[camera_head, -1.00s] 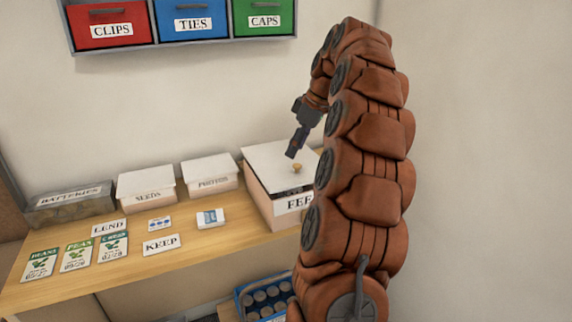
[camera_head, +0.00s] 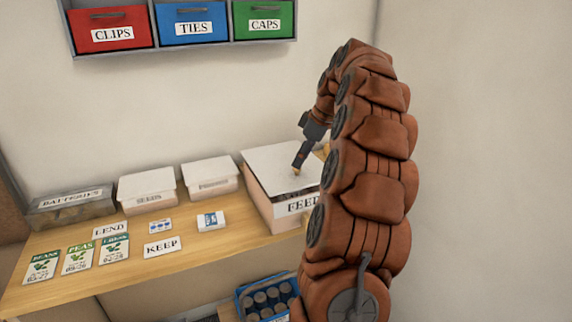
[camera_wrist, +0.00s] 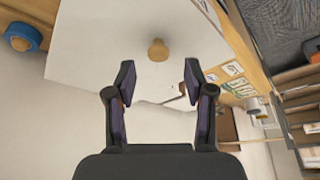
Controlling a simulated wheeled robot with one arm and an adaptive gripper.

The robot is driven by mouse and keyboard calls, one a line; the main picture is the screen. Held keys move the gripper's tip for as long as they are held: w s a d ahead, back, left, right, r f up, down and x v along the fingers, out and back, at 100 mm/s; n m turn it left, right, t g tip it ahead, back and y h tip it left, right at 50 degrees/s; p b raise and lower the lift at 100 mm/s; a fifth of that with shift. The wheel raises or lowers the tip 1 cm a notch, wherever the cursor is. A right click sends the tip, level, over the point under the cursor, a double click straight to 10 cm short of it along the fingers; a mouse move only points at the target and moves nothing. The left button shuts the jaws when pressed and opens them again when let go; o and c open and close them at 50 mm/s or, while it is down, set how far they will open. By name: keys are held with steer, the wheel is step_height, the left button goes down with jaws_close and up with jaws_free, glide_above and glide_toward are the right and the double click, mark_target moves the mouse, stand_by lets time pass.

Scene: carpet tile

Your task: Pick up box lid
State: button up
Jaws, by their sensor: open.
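The white box lid (camera_head: 268,160) lies on top of the box labelled FEED (camera_head: 262,203) at the right end of the bench. The lid has a small tan knob (camera_wrist: 158,50), which shows clearly in the wrist view against the white lid (camera_wrist: 95,50). My gripper (camera_head: 298,164) is low over the lid, close to the knob. In the wrist view my gripper (camera_wrist: 158,82) is open, with one finger on each side of the knob's line and nothing between them. My arm hides the right part of the box and lid.
The SEEDS box (camera_head: 147,190), another white-lidded box (camera_head: 210,176) and the BATTERIES bin (camera_head: 70,205) stand to the left. Seed packets (camera_head: 78,257) and LEND and KEEP cards (camera_head: 162,247) lie in front. A blue crate (camera_head: 266,298) is below. Coloured drawers (camera_head: 194,22) hang above.

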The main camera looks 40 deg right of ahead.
steer(key=shift+p+x, duration=0.4)
steer(key=shift+x, duration=0.35)
steer(key=shift+d+x, duration=0.2)
steer(key=shift+x, duration=1.05)
steer(key=shift+s, duration=0.1)
jaws_close()
